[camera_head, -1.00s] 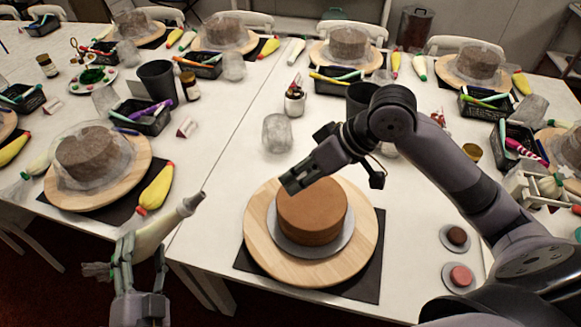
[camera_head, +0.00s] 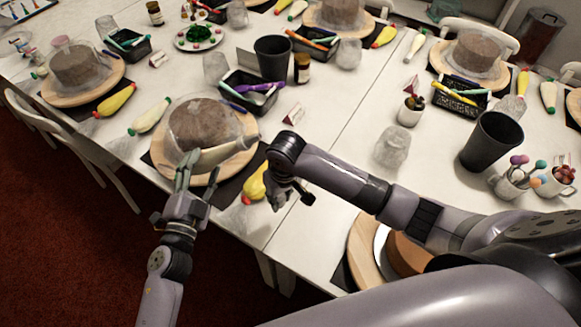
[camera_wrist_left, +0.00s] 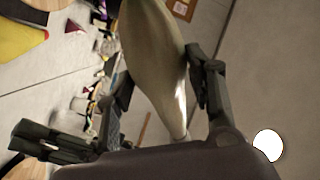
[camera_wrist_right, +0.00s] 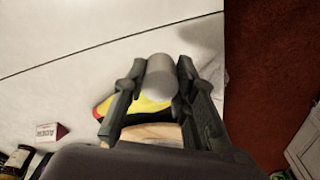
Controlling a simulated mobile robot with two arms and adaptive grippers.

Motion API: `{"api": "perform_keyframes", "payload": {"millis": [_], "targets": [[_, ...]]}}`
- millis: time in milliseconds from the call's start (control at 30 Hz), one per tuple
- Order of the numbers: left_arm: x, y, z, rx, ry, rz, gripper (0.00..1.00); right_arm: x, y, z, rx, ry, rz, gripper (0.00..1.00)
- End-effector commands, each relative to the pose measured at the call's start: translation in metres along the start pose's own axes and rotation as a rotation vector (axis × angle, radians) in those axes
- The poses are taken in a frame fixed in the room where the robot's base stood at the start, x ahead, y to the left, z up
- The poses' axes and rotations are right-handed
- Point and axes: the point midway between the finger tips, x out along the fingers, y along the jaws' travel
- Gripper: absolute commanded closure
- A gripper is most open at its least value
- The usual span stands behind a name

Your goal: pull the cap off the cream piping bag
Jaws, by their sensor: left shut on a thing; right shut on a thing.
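The cream piping bag (camera_head: 215,154) is held by my left gripper (camera_head: 184,182). In the left wrist view the bag (camera_wrist_left: 153,50) lies between the two fingers. My right gripper (camera_head: 278,196) is further right, above the table beside a yellow piping bag. In the right wrist view its fingers (camera_wrist_right: 158,85) are shut on a short grey cylinder (camera_wrist_right: 160,78), which looks like the cap. No cream bag shows attached to it there. The head view shows the bag's narrow end apart from the right fingers.
A covered cake on a wooden turntable (camera_head: 232,166) stands below the cream bag. The yellow piping bag (camera_head: 257,183) lies beside it. A brown cake (camera_head: 408,254) on another turntable is partly hidden by my right arm. The table (camera_head: 330,160) between them is mostly clear.

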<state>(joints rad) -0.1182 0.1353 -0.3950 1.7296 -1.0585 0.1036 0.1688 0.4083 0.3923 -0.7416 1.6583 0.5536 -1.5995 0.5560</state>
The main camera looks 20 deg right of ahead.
Motion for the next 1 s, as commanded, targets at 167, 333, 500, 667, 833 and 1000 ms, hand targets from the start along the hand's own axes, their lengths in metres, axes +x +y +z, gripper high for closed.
{"api": "perform_keyframes", "payload": {"millis": [167,333,500,667,833,1000], "targets": [[0.044,-0.009,-0.002,-0.003,0.079,0.05,0.6,0.025,-0.001,0.004,0.014,-0.056,0.037,1.0],[0.064,-0.012,0.001,-0.006,0.116,0.075,0.6,0.038,0.004,0.006,0.02,-0.082,0.051,1.0],[0.068,-0.008,0.004,-0.007,0.126,0.083,0.6,0.045,0.006,0.007,0.02,-0.09,0.054,1.0],[0.068,0.0,0.01,-0.008,0.126,0.083,0.6,0.054,0.007,0.008,0.02,-0.089,0.054,1.0],[0.067,0.015,0.02,-0.008,0.125,0.082,0.6,0.069,0.008,0.009,0.02,-0.088,0.054,1.0],[0.066,0.032,0.032,-0.008,0.125,0.082,0.6,0.086,0.009,0.011,0.021,-0.088,0.054,1.0]]}}
